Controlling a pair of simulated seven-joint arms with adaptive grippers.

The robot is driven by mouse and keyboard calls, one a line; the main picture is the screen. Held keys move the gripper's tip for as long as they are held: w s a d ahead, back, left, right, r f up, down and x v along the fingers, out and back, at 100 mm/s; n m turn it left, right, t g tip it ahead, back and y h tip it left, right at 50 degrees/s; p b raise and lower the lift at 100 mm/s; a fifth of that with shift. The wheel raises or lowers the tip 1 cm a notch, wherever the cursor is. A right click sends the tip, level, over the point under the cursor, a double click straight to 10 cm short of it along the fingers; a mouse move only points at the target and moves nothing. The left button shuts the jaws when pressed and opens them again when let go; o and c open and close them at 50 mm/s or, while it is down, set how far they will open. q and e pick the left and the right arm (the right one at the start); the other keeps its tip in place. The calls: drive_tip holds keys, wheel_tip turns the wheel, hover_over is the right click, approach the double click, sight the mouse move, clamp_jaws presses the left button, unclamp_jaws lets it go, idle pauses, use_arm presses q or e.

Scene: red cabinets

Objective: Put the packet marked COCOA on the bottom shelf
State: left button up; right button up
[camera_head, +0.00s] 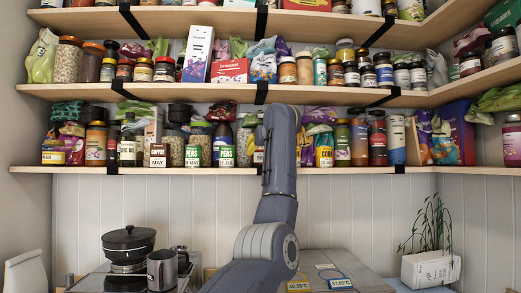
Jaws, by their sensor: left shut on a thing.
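The bottom shelf (350,170) is the lowest of the long wooden wall shelves. My left arm rises from the bottom middle to this shelf. My left gripper (276,125) is at the shelf's middle, mostly hidden behind my wrist. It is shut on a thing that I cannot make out. Labelled packets stand along the shelf's front: a brown-and-white one (158,155) whose word is too small to be sure of, PEAS packets (193,156) and (227,156), and a CORN packet (325,157). I cannot pick out the COCOA packet for certain. My right gripper is out of view.
Jars, bottles and bags crowd the bottom shelf on both sides of my arm. The middle shelf (200,93) above is full too. Below are a black pot (128,243), a metal mug (162,268) and a plant in a white planter (430,268).

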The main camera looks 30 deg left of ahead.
use_arm(q)
drive_tip(key=shift+f, duration=0.9)
idle(0.3)
drive_tip(key=o, duration=1.3)
drive_tip(key=shift+o, duration=0.2)
drive_tip(key=shift+s+d, duration=0.1)
drive_tip(key=v, duration=0.7)
drive_tip(key=shift+s+d, duration=0.2)
drive_tip(key=shift+d, duration=0.05)
drive_tip(key=shift+r, duration=0.1)
drive_tip(key=shift+s+d, duration=0.15)
drive_tip(key=s+d, duration=1.3)
drive_tip(key=s, duration=0.4)
drive_tip(key=shift+s, duration=0.15)
idle(1.0)
